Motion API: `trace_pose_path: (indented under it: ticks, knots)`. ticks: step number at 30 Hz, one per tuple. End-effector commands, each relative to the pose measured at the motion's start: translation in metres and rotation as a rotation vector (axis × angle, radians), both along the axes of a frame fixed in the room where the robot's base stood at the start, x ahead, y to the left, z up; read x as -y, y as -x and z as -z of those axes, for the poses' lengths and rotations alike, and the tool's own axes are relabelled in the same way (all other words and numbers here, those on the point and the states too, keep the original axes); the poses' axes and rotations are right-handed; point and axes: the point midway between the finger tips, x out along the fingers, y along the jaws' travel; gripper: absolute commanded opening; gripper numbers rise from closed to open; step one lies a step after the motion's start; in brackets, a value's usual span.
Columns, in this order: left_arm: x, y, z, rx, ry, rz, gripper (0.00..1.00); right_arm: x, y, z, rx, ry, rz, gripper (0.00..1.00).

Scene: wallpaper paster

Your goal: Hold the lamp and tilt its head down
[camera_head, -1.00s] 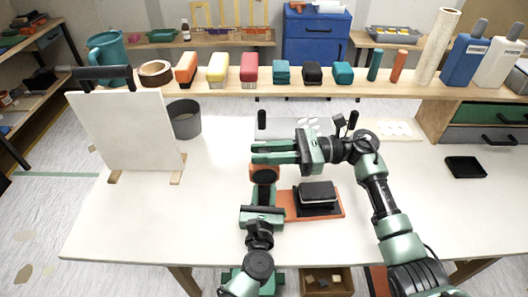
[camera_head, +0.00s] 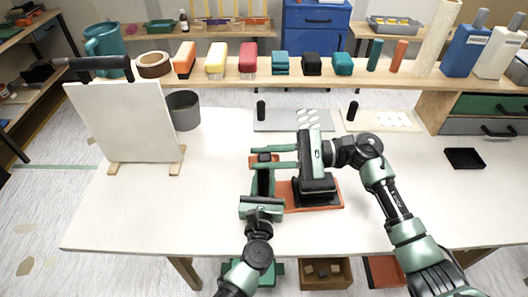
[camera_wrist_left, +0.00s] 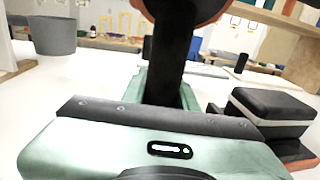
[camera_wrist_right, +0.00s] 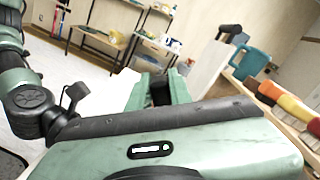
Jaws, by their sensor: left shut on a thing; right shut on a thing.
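The lamp has an orange head (camera_head: 263,158) and a black stem (camera_head: 263,183) in the head view. In the left wrist view the stem (camera_wrist_left: 172,55) stands upright, with the orange head (camera_wrist_left: 205,12) cut off at the top. My left gripper (camera_head: 263,190) is shut on the stem, below the head. My right gripper (camera_head: 268,157) reaches in from the right and is shut on the lamp head, which its fingers partly hide. In the right wrist view a dark part of the lamp (camera_wrist_right: 160,92) shows between its fingers.
A black block (camera_head: 316,190) on an orange plate (camera_head: 293,200) stands beside the lamp, under my right gripper. A white board (camera_head: 125,125) on feet and a grey bin (camera_head: 184,110) are at left. The back shelf (camera_head: 300,82) holds several items. The front-left table is clear.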

Motion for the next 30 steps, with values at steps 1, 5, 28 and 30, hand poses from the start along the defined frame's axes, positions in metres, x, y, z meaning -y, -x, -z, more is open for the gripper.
trace_pose_path:
  ticks: [1,5,28,30]
  knots:
    - [-0.0022,0.0017,0.0071,-0.012,-0.004,-0.003,0.00,0.0011,0.0005,0.0021,0.017,0.001,0.003,0.00]
    - [-0.0022,0.0017,0.0071,-0.012,-0.004,-0.003,0.00,0.0012,0.0022,0.0033,0.053,-0.002,0.003,0.00]
    - [-0.0021,0.0017,0.0069,-0.011,-0.004,-0.002,0.00,0.0009,0.0033,0.0033,0.076,-0.005,0.002,0.42]
    - [-0.0019,0.0017,0.0069,-0.011,-0.004,-0.002,0.00,0.0008,0.0034,0.0032,0.076,-0.006,0.001,0.42]
